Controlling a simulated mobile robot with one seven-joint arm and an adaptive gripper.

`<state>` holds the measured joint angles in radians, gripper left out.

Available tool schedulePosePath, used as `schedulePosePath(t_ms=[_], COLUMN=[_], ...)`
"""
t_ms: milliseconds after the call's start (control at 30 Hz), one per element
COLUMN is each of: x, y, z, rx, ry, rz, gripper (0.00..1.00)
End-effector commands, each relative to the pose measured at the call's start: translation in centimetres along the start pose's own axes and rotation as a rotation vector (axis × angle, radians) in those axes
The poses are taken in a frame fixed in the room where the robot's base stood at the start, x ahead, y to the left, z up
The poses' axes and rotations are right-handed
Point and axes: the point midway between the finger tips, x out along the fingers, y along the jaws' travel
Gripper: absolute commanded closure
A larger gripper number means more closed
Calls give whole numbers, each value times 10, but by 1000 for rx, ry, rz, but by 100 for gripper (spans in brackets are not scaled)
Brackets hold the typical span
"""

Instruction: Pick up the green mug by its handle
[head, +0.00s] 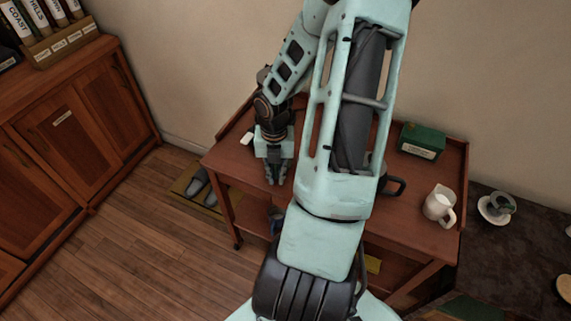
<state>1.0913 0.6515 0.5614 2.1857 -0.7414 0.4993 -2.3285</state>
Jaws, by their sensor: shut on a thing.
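My gripper (276,180) points down at the left part of the wooden trolley (228,153), close to its front edge. Its fingers are together on something small that I cannot make out at this size. I cannot pick out a green mug for certain. A black handle (396,186) sticks out to the right from behind my arm, and the body it belongs to is mostly hidden. A small dark bluish thing (277,216) shows below the trolley's front edge, under my gripper in the picture. My arm covers the middle of the trolley top.
A green box (421,141) stands at the trolley's back right. A white jug (439,205) stands near its right end. A grey cup (499,204) on a saucer is on a dark counter (525,245) to the right. A small white object (247,139) lies left of my wrist.

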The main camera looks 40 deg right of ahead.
Motion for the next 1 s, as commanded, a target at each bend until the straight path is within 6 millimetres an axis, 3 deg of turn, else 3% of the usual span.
schedulePosePath(t_ms=[267,467,733,967,1000], x=[-9,-39,-105,-130,-122], y=[0,-2,-34,-67,-68], z=[0,0,-48,-104,-102], rx=[0,2,7,6,5], ry=[-1,-3,-2,2,-4], rz=[0,-1,-4,-2,-1], gripper=[100,100,100,100,100])
